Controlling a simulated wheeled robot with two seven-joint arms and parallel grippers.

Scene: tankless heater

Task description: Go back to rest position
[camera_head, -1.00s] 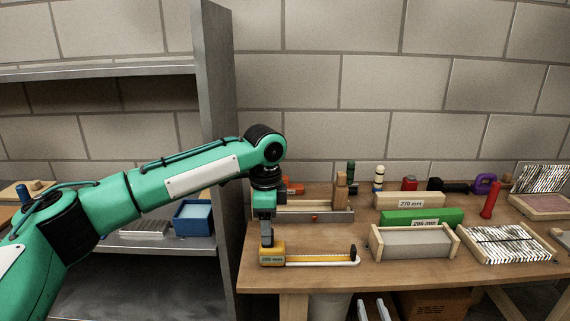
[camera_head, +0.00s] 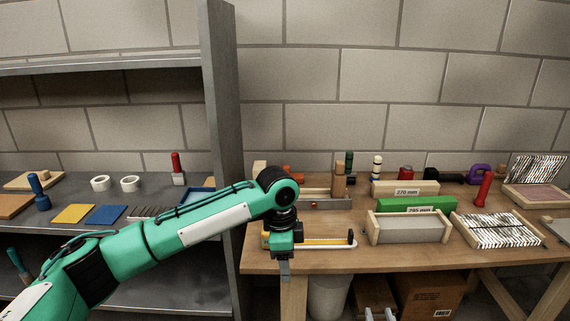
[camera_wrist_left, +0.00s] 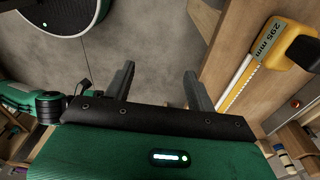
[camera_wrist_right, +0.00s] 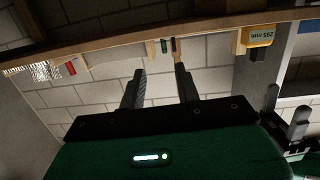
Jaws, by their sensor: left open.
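My left gripper (camera_head: 284,268) hangs in front of the workbench's front edge, below the bench top. In the left wrist view its two fingers (camera_wrist_left: 160,88) are spread apart with only bare floor between them. My right gripper is outside the head view. In the right wrist view its fingers (camera_wrist_right: 160,90) are apart and empty, below the bench. The yellow tape measure (camera_head: 325,241) lies on the bench near the front left corner, partly hidden by my left wrist. Its 295 mm label shows in the left wrist view (camera_wrist_left: 262,42), clear of the fingers.
The workbench (camera_head: 330,259) holds a grey block in a wooden holder (camera_head: 408,229), a green bar (camera_head: 410,204) and a tray of striped pieces (camera_head: 497,231). A grey shelf unit (camera_head: 222,150) stands left. A white bin (camera_head: 328,297) and cardboard box (camera_head: 432,294) are under the bench.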

